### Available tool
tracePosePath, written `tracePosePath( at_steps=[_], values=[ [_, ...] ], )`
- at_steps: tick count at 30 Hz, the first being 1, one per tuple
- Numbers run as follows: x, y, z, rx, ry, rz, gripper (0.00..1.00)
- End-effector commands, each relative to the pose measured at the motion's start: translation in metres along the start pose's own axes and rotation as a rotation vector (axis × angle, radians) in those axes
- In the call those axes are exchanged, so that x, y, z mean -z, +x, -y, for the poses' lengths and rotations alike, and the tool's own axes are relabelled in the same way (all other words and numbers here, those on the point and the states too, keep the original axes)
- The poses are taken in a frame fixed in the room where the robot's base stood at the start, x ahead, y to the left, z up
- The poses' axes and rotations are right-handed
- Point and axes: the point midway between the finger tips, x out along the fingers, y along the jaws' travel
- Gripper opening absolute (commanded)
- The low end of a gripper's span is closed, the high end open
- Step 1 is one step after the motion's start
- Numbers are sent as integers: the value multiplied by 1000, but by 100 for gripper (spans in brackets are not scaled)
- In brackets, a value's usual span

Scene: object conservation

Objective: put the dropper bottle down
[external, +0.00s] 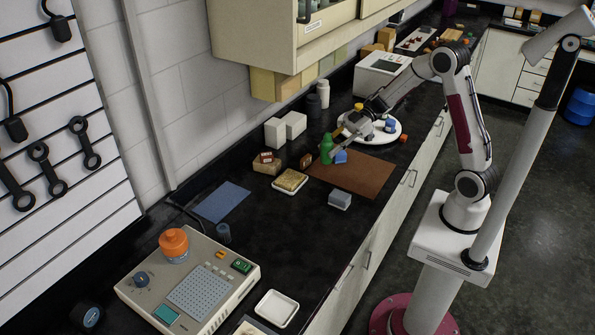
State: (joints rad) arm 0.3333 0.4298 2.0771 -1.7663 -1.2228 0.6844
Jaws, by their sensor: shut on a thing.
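A small green bottle (326,147), which looks like the dropper bottle, is upright at the far left part of the brown mat (362,176). My gripper (335,151) reaches in from the right and its fingers meet the bottle's right side, shut on it. The fingertips are small in this view and partly hidden by the bottle. I cannot tell whether the bottle's base touches the mat or hangs just above it. A small blue block (341,157) is right beside the bottle and fingers.
A white round plate (396,137) with small items lies behind the mat. A grey block (340,200) stands near the mat's front left corner. A tray with bread-like food (290,181) and brown boxes (266,163) are to the left. The mat's middle is clear.

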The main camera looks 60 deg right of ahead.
Motion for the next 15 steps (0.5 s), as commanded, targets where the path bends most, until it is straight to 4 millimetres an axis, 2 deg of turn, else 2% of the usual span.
tracePosePath(
  at_steps=[5, 15],
  values=[
    [-8, 3, 0, 1, 4, 0, 8],
    [-45, 18, 0, 1, 4, 0, 8]
  ],
)
